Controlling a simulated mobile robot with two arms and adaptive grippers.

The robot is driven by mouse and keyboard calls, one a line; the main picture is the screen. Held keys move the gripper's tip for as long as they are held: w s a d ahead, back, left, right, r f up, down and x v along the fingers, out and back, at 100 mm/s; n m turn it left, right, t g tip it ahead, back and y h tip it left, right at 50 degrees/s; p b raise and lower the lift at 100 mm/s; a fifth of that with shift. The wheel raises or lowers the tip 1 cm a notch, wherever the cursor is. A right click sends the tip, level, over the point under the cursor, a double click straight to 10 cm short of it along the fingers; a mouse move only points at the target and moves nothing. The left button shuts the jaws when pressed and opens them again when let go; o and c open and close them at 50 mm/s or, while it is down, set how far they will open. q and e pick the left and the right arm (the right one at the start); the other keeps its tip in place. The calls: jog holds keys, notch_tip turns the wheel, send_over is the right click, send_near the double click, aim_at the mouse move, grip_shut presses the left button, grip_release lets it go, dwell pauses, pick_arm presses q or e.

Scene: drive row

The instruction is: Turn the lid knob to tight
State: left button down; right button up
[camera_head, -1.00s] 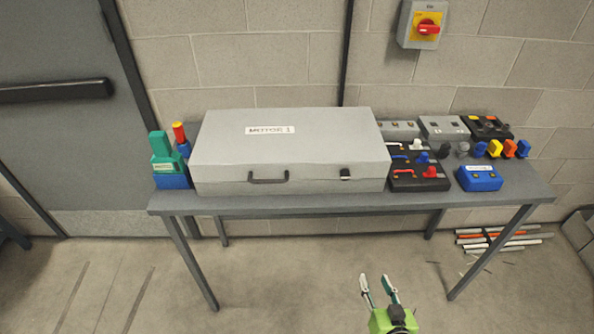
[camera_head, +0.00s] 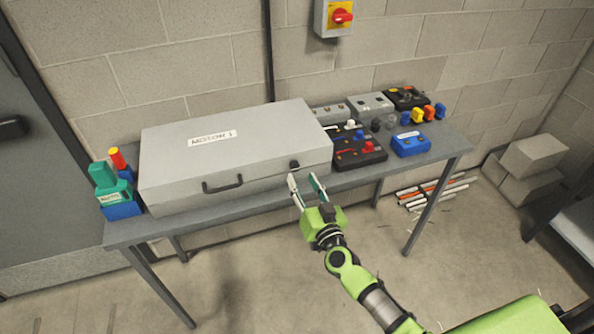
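The large grey case (camera_head: 230,150) labelled "MOTOR 1" stands closed on the table. A small black lid knob (camera_head: 294,164) sits on the right part of its front face, and a black handle (camera_head: 222,186) is left of it. My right gripper (camera_head: 304,180) is open, its two fingers apart and pointing at the case. Its fingertips appear just below and right of the knob, with nothing between them. I cannot tell whether a finger touches the case. My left gripper is not in view.
The grey table (camera_head: 125,232) also bears a green and blue tool holder (camera_head: 112,190) at the left. A black switch panel (camera_head: 360,158), a blue box (camera_head: 410,145) and several coloured parts stand at the right. A red wall switch (camera_head: 341,16) hangs above. Rods (camera_head: 430,190) lie on the floor.

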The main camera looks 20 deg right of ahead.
aim_at(296, 168)
jog(key=shift+w, duration=2.5)
grip_shut()
